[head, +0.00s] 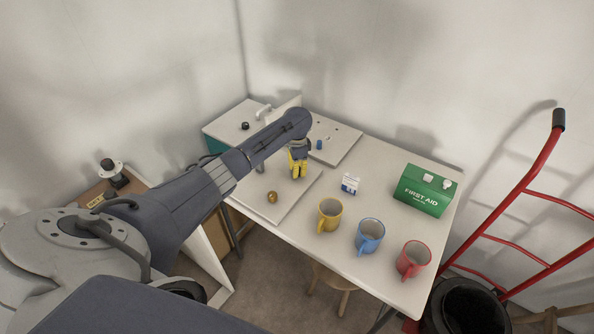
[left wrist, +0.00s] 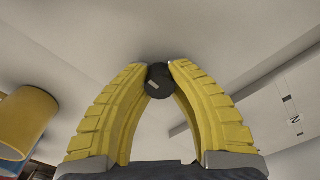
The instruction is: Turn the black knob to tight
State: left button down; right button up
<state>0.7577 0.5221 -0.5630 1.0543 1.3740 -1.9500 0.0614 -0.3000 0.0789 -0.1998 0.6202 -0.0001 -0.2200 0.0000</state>
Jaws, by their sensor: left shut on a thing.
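My left gripper (head: 298,174) reaches down, yellow fingers lowest, over the pale panel (head: 292,207) on the table. In the left wrist view the gripper (left wrist: 160,69) is shut on a round black knob (left wrist: 159,84), one fingertip on each side. The knob has a small pale mark on its face. In the head view the fingers hide this knob. My right gripper is in neither view.
A brass knob (head: 272,197) is left of the gripper. A small white box (head: 350,184), a yellow mug (head: 329,215), a blue mug (head: 370,236), a red mug (head: 413,259) and a green first aid box (head: 425,191) stand to the right. A red hand truck (head: 530,185) is beside the table.

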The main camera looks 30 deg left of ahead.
pick_arm(q)
jog(key=c, duration=1.1)
grip_release()
jog(key=shift+o, duration=0.2)
notch_tip(320, 180, up, 12)
jog(key=shift+d, duration=0.1)
